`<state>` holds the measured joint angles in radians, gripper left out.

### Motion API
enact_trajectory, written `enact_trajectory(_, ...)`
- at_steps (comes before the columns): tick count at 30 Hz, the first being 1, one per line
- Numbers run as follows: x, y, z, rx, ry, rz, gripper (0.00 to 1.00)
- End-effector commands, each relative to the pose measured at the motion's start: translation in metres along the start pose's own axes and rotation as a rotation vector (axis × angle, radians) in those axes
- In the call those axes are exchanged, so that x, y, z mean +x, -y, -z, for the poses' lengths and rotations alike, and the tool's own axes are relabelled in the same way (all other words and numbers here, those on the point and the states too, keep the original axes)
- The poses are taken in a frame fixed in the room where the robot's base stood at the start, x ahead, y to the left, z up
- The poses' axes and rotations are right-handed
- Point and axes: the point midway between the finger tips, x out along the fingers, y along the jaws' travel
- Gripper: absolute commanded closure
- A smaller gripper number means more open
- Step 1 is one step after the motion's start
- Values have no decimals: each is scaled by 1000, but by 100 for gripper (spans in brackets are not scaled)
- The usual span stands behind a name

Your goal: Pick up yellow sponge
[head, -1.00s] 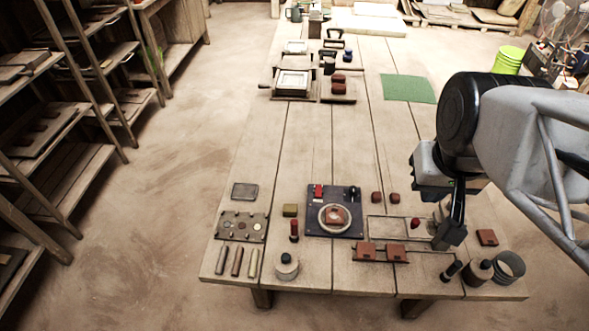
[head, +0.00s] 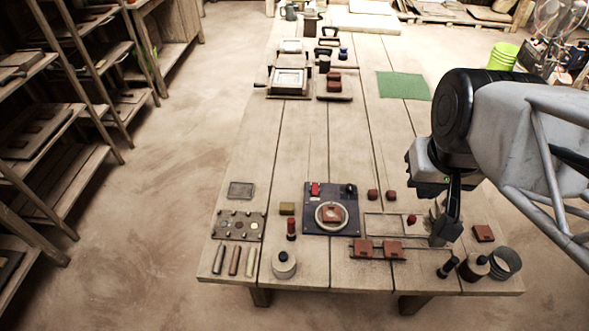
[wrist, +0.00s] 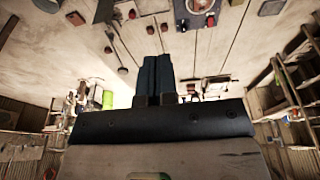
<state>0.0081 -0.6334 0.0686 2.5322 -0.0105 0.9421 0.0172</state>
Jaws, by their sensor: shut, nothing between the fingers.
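The yellow sponge is most likely the small olive-yellow block (head: 287,208) on the table, just left of the dark panel in the head view. I cannot make it out with certainty in the wrist view. My gripper (head: 442,238) is low over the right part of the table, well to the right of the block, with the dark panel between them. Its two dark fingers (wrist: 157,72) lie together in the wrist view, shut with nothing between them.
A dark panel (head: 312,224) with a ring and a reddish tile stands between block and gripper. Farther up, the table middle (head: 300,140) is clear.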

Motion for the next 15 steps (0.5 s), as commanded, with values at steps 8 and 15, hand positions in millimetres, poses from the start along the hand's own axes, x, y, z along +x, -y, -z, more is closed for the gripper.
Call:
enact_trajectory(8, 0, 0, 0, 0, 0, 0, 100)
enact_trajectory(15, 0, 0, 0, 0, 0, 0, 95)
